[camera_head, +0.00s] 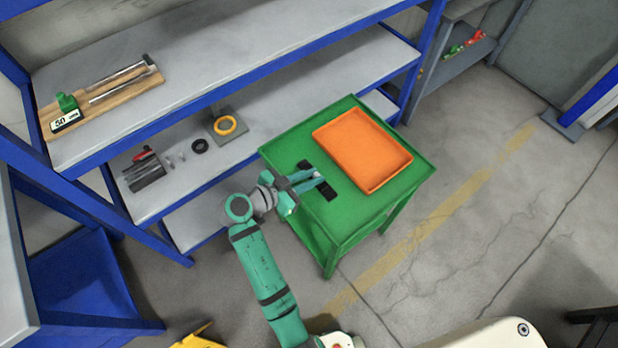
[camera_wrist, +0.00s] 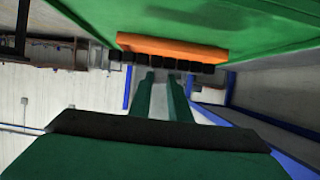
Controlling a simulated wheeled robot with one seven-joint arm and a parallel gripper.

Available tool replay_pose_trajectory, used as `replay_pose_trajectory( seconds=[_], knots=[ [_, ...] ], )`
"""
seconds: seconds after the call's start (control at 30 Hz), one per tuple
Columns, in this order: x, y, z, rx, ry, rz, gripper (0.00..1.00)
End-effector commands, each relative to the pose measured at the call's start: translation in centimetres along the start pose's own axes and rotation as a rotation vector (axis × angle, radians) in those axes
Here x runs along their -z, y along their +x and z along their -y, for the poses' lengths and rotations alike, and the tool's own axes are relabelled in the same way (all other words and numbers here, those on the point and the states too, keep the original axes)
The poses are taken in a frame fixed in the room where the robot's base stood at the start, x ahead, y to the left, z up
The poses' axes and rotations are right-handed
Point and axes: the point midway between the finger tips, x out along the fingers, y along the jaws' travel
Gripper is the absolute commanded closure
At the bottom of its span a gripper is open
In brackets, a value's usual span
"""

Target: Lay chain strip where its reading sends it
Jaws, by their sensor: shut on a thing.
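My gripper (camera_head: 320,181) is shut on a dark chain strip (camera_head: 331,192) over the left part of the green table (camera_head: 290,150). The strip sticks out on both sides of the fingers. In the wrist view the strip (camera_wrist: 190,66) is a row of black blocks across the fingertips (camera_wrist: 163,76). I cannot tell whether it touches the table top. An orange tray (camera_head: 350,155) lies on the table to the right of the strip and looks empty. A gauge with a green top (camera_head: 66,103) and a display showing 50 stands on a wooden board (camera_head: 110,94) with metal rods.
The board is on the upper grey shelf of a blue rack (camera_head: 225,60). The lower shelf holds a yellow ring (camera_head: 225,125) on a grey plate, a black ring (camera_head: 200,146) and a dark block with tools (camera_head: 147,172). Bare green table shows around the tray.

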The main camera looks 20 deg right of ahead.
Motion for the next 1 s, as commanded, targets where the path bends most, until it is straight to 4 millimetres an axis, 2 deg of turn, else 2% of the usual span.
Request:
replay_pose_trajectory(
  seconds=[0.2,0.47,0.7,1.0],
  knots=[
    [-2.2,1.8,2.3,0.001,0.0,-0.002,1.0],
    [-3.2,2.6,3.2,0.001,0.0,-0.002,1.0],
    [-5.9,3.7,3.2,0.001,-0.001,-0.002,1.0],
    [-6.0,3.8,3.2,0.002,0.001,-0.002,1.0]
  ],
)
